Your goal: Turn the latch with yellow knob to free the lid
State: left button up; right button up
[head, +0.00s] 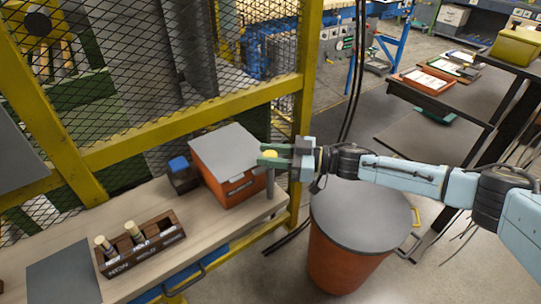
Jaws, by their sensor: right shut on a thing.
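The yellow knob (270,154) shows between the fingers of my right gripper (266,155), which is shut on it. The knob is at the right side of an orange box (243,188) with a flat grey lid (226,150). The lid lies flat on the box. A short grey post (270,184) stands below the knob, at the box's right corner. The latch's arm is mostly hidden by the fingers, so I cannot tell which way it points. My left gripper is not in view.
The box stands on a wooden bench (215,226) against a yellow mesh fence (190,122). A dark block with a blue top (178,164) is left of it. A brown rack (142,250) holds two pegs. An orange bin (345,260) with grey lid stands below my right arm.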

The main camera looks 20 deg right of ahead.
dwell(0.5)
jog(key=o, duration=0.9)
jog(key=shift+o, duration=0.2)
jog(key=b+v, duration=0.1)
jog(key=v, duration=1.2)
jog(key=shift+d, duration=0.25)
jog(key=shift+w, duration=0.1)
